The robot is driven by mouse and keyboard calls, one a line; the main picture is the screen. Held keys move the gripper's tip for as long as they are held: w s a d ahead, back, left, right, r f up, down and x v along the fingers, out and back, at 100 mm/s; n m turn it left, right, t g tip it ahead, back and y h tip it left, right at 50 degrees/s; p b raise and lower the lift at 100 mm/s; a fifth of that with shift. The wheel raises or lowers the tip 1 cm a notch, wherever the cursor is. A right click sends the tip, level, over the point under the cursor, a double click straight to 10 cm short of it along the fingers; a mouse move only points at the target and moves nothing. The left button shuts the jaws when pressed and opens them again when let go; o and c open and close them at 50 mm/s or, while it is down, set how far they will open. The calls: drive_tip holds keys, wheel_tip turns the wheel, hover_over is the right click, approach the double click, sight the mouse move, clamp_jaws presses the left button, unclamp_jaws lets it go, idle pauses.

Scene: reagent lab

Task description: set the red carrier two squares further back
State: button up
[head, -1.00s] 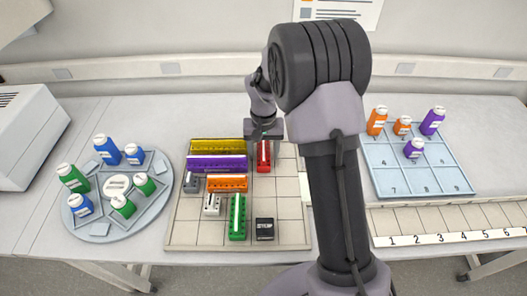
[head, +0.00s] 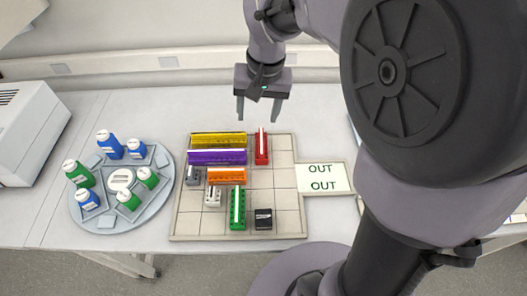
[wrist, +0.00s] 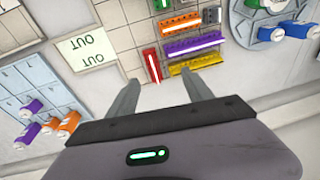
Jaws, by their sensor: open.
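The red carrier (head: 261,147) stands on the gridded board (head: 186,222) in its back part, just right of the yellow carrier (head: 218,140) and the purple carrier (head: 217,157). Its back end is near the board's back edge. My gripper (head: 257,116) is open and empty, raised clear of the carrier with its fingers apart. In the wrist view the red carrier (wrist: 152,66) shows beyond and between the fingertips (wrist: 160,80), not touching them.
Orange (head: 226,176), green (head: 238,209), grey (head: 193,175), white (head: 213,196) and black (head: 263,218) pieces stand on the board. An OUT plate (head: 324,178) adjoins its right side. A round tray (head: 150,208) with bottles is left. Squares right of the red carrier are free.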

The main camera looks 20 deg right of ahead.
drive_tip(key=s+a+r+t, duration=0.2)
drive_tip(key=s, duration=0.7)
drive_tip(key=s+a+r+t+y, duration=0.1)
drive_tip(key=s+a+r, duration=0.1)
drive_tip(key=s, duration=0.8)
drive_tip(key=shift+a+r+t, duration=0.4)
drive_tip(key=shift+a, duration=0.1)
